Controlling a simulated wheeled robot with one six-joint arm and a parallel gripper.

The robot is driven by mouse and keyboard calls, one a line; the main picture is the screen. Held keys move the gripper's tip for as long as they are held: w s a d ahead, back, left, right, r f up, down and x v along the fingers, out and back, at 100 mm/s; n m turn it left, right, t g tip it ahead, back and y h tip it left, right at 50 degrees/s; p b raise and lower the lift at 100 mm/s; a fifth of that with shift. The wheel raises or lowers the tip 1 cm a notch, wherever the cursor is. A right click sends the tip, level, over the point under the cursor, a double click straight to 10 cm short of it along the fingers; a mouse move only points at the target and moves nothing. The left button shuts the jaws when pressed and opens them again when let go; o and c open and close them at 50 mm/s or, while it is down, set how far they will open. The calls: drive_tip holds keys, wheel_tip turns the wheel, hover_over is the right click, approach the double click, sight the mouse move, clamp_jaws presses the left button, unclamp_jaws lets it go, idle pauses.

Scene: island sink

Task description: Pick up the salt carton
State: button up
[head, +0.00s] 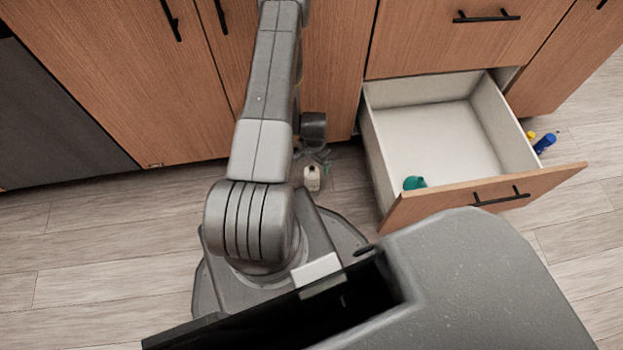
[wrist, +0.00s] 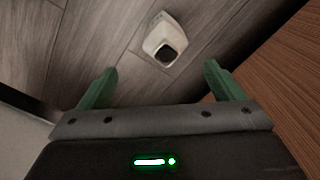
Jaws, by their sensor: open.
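The salt carton is most likely the small white item with a dark round patch (wrist: 166,42) on the floor in the wrist view. It also shows in the head view as a small pale carton (head: 312,177) on the floor, beside my arm and left of the open drawer. My gripper (wrist: 160,82) shows two green fingers spread apart with nothing between them. The carton lies beyond the fingertips, roughly centred between them and apart from both. In the head view my gripper is mostly hidden by my arm and hard to make out.
Wooden cabinet fronts (head: 130,80) rise behind. The floor at left is clear.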

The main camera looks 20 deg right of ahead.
sight(312, 168)
wheel_tip(312, 168, down, 4)
drive_tip(key=shift+r+b, duration=0.15)
drive_tip(key=shift+b, duration=0.2)
drive_tip(key=shift+w+a+f+b, duration=0.2)
drive_tip(key=shift+f+b, duration=0.35)
drive_tip(key=shift+f, duration=0.8)
drive_tip(key=shift+w+a+f+b, duration=0.15)
drive_tip(key=shift+f+b, duration=0.35)
drive_tip(key=shift+f, duration=0.8)
drive_tip(key=shift+d, duration=0.1)
drive_tip(key=shift+c, duration=0.5)
drive_tip(key=shift+r, duration=0.1)
drive_tip(key=c, duration=1.6)
